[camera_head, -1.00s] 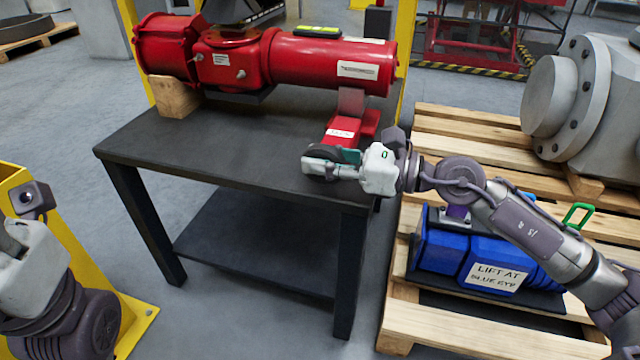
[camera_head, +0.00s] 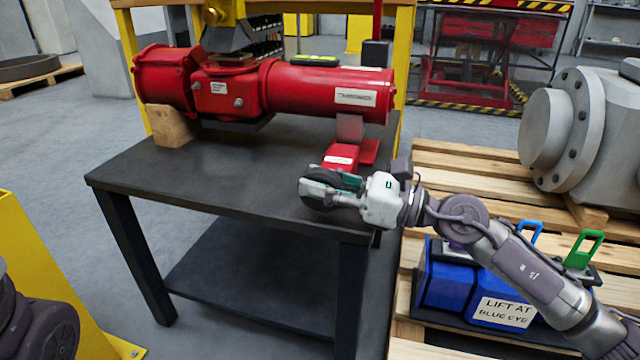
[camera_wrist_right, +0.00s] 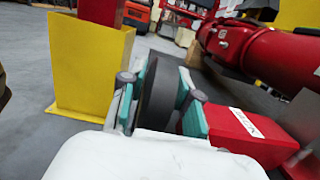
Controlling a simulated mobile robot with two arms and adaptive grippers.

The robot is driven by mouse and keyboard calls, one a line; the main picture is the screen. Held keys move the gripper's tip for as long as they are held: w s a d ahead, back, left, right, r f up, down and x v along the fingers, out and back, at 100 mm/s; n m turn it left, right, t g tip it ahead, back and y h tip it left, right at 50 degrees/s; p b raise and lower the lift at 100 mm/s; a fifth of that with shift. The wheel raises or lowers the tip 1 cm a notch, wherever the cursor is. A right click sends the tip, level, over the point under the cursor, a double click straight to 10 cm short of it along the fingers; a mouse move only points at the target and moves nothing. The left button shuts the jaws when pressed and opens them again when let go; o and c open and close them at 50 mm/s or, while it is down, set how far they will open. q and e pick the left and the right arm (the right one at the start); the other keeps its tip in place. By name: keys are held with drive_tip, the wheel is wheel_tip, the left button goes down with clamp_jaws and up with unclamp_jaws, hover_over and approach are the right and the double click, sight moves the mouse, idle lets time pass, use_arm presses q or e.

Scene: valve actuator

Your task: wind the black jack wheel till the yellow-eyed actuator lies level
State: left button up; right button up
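The red actuator (camera_head: 325,90) lies on the dark table (camera_head: 130,165). A yellow part (camera_head: 222,12), perhaps its eye, shows above it at the top edge. A wooden block (camera_head: 170,126) is under its left end and the red jack (camera_head: 343,157) under its right end. It looks near level; a small tilt is hard to judge. The black jack wheel (camera_head: 318,199) faces the table's front right. My right gripper (camera_head: 328,190) has its teal-padded fingers on both sides of the wheel's rim, as the wheel (camera_wrist_right: 158,95) shows in the wrist view. My left gripper is out of view.
A blue actuator (camera_head: 447,280) labelled "LIFT AT BLUE EYE" sits on a pallet (camera_head: 455,190) at right, under my right arm. A large grey valve (camera_head: 590,130) stands behind it. A yellow post (camera_head: 40,270) is at lower left.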

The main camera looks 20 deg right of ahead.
drive_tip(key=shift+o, duration=1)
drive_tip(key=shift+f, duration=0.1)
drive_tip(key=shift+s+d+f, duration=0.1)
drive_tip(key=shift+s+d, duration=0.1)
drive_tip(key=shift+d, duration=0.1)
drive_tip(key=v, duration=1.1)
drive_tip(key=shift+s, duration=0.1)
